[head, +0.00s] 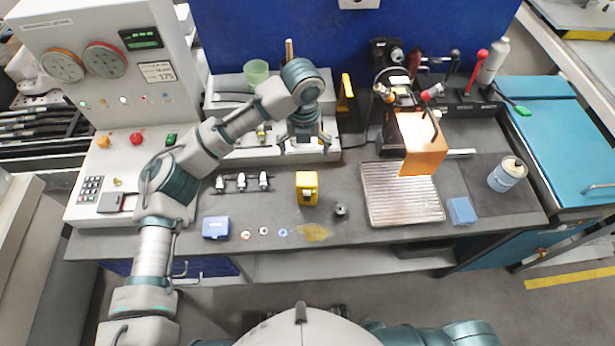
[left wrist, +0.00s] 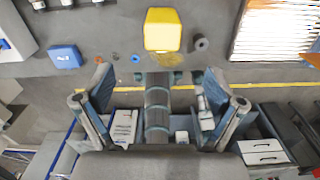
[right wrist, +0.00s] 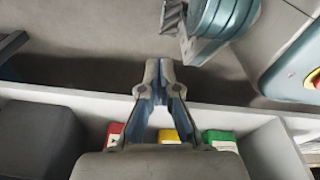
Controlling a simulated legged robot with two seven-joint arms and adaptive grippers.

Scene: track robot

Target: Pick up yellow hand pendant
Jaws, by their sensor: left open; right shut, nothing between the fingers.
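A yellow box-shaped device with a dark face patch, which looks like the hand pendant (head: 307,181), stands on the grey workbench (head: 375,232) near its middle. In the left wrist view the yellow pendant (left wrist: 162,31) is at the top centre, beyond the fingertips. My left gripper (head: 305,147) is open and empty, behind the pendant in the head view and apart from it. Its spread fingers (left wrist: 158,82) also show in the left wrist view. My right gripper (right wrist: 160,66) is shut and empty, seen only in the right wrist view.
A small dark cylinder (head: 340,210) stands right of the pendant. A blue box (head: 216,227), small rings and a row of grey-white parts (head: 243,182) lie to its left. A ridged metal plate (head: 402,193) and a blue can (head: 507,175) are at the right.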

